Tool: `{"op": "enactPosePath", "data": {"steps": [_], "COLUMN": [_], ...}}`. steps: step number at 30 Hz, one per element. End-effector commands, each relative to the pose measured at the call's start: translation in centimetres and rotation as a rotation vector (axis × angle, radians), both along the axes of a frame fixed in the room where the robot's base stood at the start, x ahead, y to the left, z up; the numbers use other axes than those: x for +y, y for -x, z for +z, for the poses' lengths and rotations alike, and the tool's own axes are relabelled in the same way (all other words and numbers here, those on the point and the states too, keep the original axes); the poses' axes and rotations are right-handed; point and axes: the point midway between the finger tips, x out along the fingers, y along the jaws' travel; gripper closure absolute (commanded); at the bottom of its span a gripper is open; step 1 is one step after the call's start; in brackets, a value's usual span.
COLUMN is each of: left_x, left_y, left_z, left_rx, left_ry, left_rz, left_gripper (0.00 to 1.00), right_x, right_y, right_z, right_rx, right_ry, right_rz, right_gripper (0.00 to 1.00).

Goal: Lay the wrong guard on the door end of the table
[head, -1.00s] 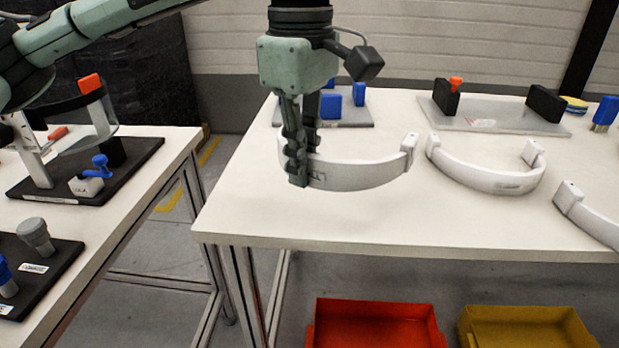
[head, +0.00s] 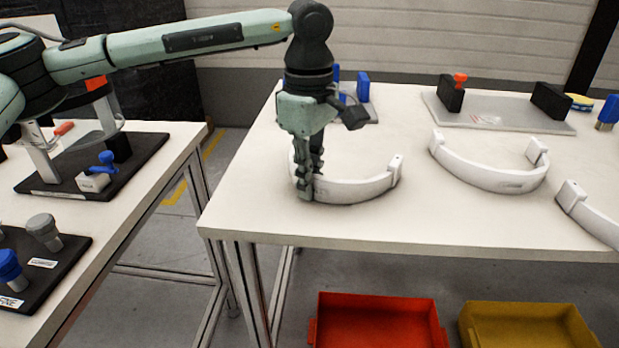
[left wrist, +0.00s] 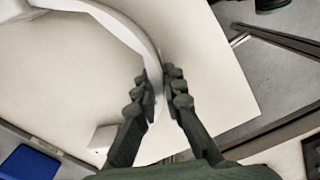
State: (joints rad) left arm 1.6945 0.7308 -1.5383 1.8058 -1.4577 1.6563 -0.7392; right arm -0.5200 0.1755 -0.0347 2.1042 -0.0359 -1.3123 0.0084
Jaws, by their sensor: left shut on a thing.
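My left gripper (head: 308,188) is shut on a white curved guard (head: 352,191) near the left end of the white table (head: 270,225). The guard is at or just above the table top; I cannot tell whether it touches. In the left wrist view the fingers (left wrist: 162,95) pinch the guard's band (left wrist: 128,28) from both sides. A second white guard (head: 487,178) lies to the right on the table, and a third guard (head: 592,212) is cut off by the right edge. My right gripper is not in view.
A grey plate with black blocks (head: 500,112) stands at the back of the table. Blue blocks (head: 362,86) stand behind my gripper. A red bin (head: 375,325) and a yellow bin (head: 525,328) are below. A second table with black fixtures (head: 95,170) is at left.

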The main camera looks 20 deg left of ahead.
Motion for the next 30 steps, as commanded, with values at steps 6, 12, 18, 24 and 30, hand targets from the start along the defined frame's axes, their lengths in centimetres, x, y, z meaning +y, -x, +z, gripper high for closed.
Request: {"op": "enactPosePath", "data": {"steps": [6, 12, 18, 24, 30], "left_x": [0.0, 0.0, 0.0, 0.0, -0.1], "left_y": [0.0, 0.0, 0.0, -0.1, 0.0], "left_z": [-0.2, -0.2, -0.1, 1.4, 5.7], "left_rx": [0.0, 0.0, 0.0, -0.003, -0.004], "left_ry": [0.0, 0.0, 0.0, 0.0, 0.001], "left_rz": [0.0, 0.0, 0.0, 0.001, -0.001], "left_gripper": [0.86, 0.7, 0.7, 0.7, 0.7], "right_x": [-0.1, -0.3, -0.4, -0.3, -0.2], "right_y": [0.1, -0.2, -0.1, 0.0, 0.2], "right_z": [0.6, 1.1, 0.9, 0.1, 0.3], "right_rx": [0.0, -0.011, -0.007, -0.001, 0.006], "right_ry": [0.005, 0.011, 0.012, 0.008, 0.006], "right_rz": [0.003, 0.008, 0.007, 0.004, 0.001], "right_gripper": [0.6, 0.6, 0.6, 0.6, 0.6]}}
